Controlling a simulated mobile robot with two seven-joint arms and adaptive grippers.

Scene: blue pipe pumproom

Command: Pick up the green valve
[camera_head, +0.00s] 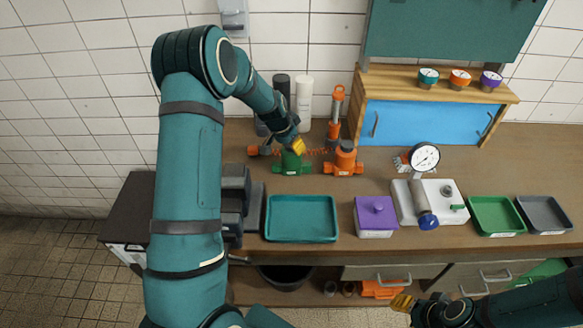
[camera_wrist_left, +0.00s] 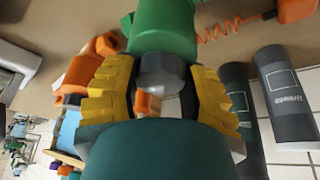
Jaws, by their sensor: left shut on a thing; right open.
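The green valve (camera_head: 292,161) stands on the wooden counter toward the back, left of an orange valve (camera_head: 344,160). My left gripper (camera_head: 298,146) comes down on it from above. In the left wrist view the yellow fingers of my left gripper (camera_wrist_left: 166,88) are shut on the grey top of the green valve (camera_wrist_left: 165,30), one on each side. I cannot tell whether the valve is off the counter. My right gripper (camera_head: 402,303) is open and empty at the lower right, in front of the counter and below its top.
A teal tray (camera_head: 302,239), a purple box (camera_head: 376,217), a gauge stand (camera_head: 405,203), a green tray (camera_head: 494,231) and a grey tray (camera_head: 544,228) line the front. Grey and white canisters (camera_head: 303,98) and an orange pump (camera_head: 336,112) stand behind the valve.

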